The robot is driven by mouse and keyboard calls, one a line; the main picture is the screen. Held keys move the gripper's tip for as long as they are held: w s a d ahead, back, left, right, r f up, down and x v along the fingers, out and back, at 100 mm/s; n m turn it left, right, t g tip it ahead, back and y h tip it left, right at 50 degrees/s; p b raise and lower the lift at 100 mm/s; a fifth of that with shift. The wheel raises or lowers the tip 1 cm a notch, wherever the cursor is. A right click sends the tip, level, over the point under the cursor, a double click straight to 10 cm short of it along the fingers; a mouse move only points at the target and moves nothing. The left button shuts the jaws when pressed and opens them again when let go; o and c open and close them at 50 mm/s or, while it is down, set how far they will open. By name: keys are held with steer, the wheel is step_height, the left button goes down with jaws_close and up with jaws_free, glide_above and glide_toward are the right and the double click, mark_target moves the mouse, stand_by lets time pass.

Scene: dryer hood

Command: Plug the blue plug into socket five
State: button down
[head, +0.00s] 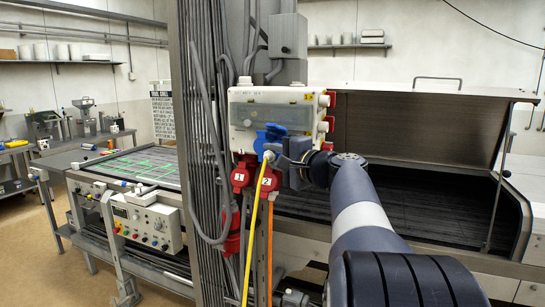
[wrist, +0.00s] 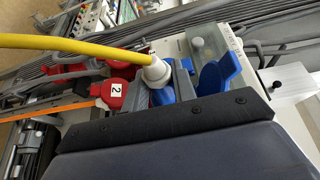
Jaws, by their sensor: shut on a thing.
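The blue plug (wrist: 162,96), with a white collar and yellow cable, is between the jaws of my gripper (wrist: 164,88) in the wrist view. My gripper is shut on it. In the head view my gripper (head: 283,160) is at the lower edge of the socket box (head: 275,112), and the plug's white collar (head: 268,156) shows at its left. A blue socket lid (head: 270,134), also in the wrist view (wrist: 217,76), stands raised right beside the plug. Its number is not readable. The plug's front end is hidden, so I cannot tell whether it is inside a socket.
Red plugs marked 1 (head: 239,178) and 2 (head: 268,184) hang close below the box. The yellow cable (head: 252,235) and an orange cable (head: 270,250) hang down. Grey conduits (head: 200,150) rise at left; the open dryer hood (head: 420,125) stands at right.

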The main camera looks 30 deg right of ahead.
steer(key=shift+w+d, duration=0.15)
steer(key=shift+d, duration=0.05)
steer(key=shift+w+d, duration=0.2)
steer(key=shift+d, duration=0.1)
steer(key=shift+w+d, duration=0.2)
steer(key=shift+d, duration=0.05)
steer(key=c, duration=1.1)
jaws_free()
steer(key=b+v, duration=0.3)
steer(key=v, duration=0.7)
steer(key=shift+s+d, duration=0.2)
steer(key=shift+s, duration=0.15)
steer(key=shift+w, duration=0.1)
